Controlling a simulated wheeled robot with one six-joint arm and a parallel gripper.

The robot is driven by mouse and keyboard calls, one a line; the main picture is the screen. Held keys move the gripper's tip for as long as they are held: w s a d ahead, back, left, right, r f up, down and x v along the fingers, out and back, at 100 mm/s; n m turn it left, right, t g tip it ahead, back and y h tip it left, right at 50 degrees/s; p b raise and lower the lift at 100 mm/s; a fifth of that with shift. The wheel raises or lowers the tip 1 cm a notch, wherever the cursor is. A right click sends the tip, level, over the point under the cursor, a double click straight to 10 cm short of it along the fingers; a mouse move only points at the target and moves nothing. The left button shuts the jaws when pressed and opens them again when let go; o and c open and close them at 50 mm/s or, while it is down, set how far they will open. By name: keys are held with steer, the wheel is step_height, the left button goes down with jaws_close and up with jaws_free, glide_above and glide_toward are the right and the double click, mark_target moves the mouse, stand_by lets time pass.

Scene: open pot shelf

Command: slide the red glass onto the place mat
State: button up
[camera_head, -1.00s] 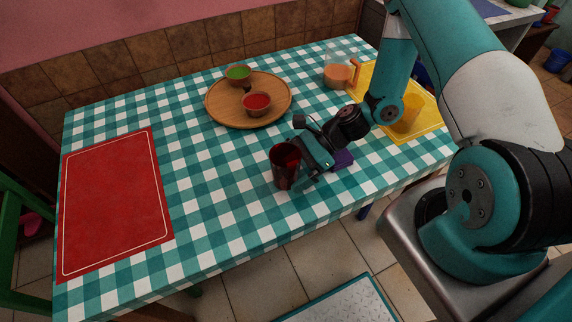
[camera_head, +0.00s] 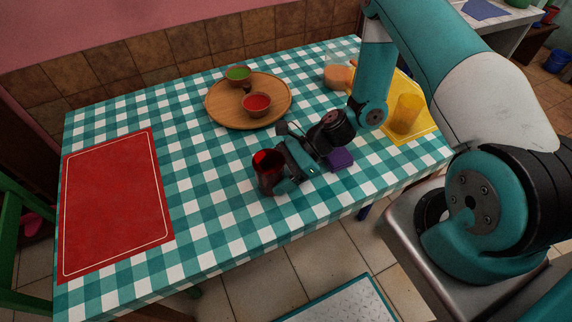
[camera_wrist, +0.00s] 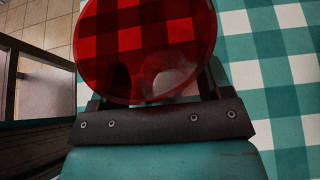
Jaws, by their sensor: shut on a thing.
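The red glass (camera_head: 267,173) stands on the checked tablecloth, near the table's front edge, in the head view. My gripper (camera_head: 281,177) is shut on it from its right side. In the wrist view the glass (camera_wrist: 147,40) fills the top middle, and the check pattern shows through it. The fingers show faintly through the glass there. The red place mat (camera_head: 115,205) lies flat at the left end of the table, with a thin pale border line. A stretch of bare cloth lies between the glass and the mat.
A round wooden tray (camera_head: 222,108) with a green bowl (camera_head: 238,73) and a red bowl (camera_head: 256,104) sits at the back. A purple thing (camera_head: 341,159) lies right of my gripper. A yellow mat (camera_head: 432,124) with a yellow glass (camera_head: 405,113) and an orange cup (camera_head: 338,77) are at right.

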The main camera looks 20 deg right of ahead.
steer(key=shift+w+a, duration=0.15)
steer(key=shift+a, duration=4.35)
steer(key=shift+w+a, duration=0.15)
steer(key=shift+a, duration=4.3)
steer(key=shift+w+a+b, duration=0.15)
steer(key=shift+a+b, duration=0.4)
steer(key=shift+a, duration=3.25)
steer(key=shift+w+a+b, duration=0.1)
steer(key=shift+a+b, duration=0.4)
steer(key=shift+a, duration=3.25)
steer(key=o, duration=0.8)
steer(key=shift+d, duration=0.15)
steer(key=d, duration=1)
steer(key=d+p, duration=0.1)
steer(key=d, duration=0.9)
steer(key=s+d+p, duration=0.1)
steer(key=d, duration=0.8)
steer(key=shift+d, duration=0.4)
